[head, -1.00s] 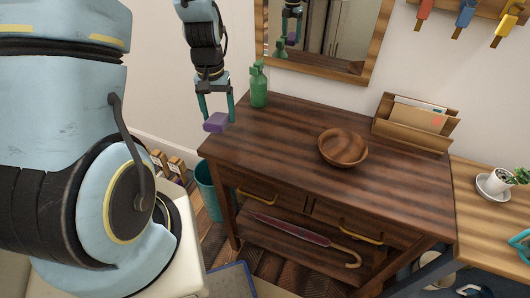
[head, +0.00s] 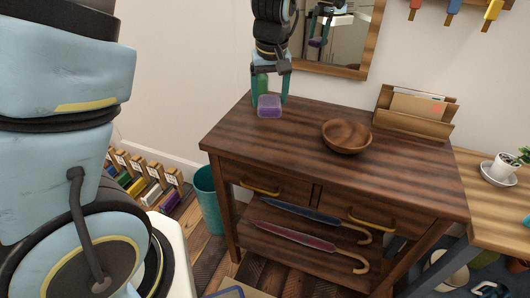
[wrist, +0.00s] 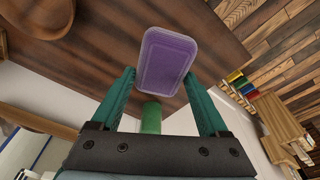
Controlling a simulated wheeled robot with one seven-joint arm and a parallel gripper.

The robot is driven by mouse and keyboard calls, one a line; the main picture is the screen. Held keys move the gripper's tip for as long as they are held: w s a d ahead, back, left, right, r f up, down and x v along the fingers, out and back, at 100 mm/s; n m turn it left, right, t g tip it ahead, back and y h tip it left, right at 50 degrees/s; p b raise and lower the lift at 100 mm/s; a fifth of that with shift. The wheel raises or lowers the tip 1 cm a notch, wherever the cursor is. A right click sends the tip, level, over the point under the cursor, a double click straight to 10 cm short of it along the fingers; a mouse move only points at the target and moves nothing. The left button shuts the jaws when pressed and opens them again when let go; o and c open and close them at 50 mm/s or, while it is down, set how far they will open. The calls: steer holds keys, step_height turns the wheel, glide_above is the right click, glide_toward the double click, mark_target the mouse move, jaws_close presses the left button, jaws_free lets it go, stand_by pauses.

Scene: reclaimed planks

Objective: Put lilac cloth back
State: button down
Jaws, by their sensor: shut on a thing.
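The lilac cloth (head: 269,107) is a small purple, rounded block-like bundle over the back left corner of the dark wooden table (head: 235,137). My gripper (head: 269,97) points down and is shut on it, one teal finger at each side. In the wrist view the cloth (wrist: 166,58) lies between the fingertips of my gripper (wrist: 158,78), with the table top behind it. I cannot tell whether the cloth touches the table. A green bottle (head: 262,84) stands just behind the gripper, partly hidden by it.
A wooden bowl (head: 346,137) and a letter rack (head: 415,122) stand on the table. A mirror (head: 345,45) hangs behind. Two umbrellas (head: 295,236) lie on the lower shelf. A teal bin (head: 208,195) stands left. The table's front left is clear.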

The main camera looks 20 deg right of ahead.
mark_target(270, 103)
step_height(270, 103, down, 10)
steer(key=shift+r+p, duration=0.2)
steer(key=shift+p, duration=0.5)
steer(key=shift+f, duration=0.2)
jaws_free()
steer(key=shift+r, duration=0.15)
steer(key=r, duration=0.4)
steer(key=s+r, duration=0.1)
steer(key=r, duration=0.3)
steer(key=s+r+b, duration=0.1)
steer(key=r, duration=0.3)
steer(key=shift+s+a, duration=0.1)
steer(key=shift+a, duration=0.2)
steer(key=s+a+f+n, duration=0.1)
steer(key=s+a, duration=0.1)
steer(key=a, duration=2.8)
steer(key=shift+s+f+g, duration=0.2)
steer(key=shift+f+g, duration=0.1)
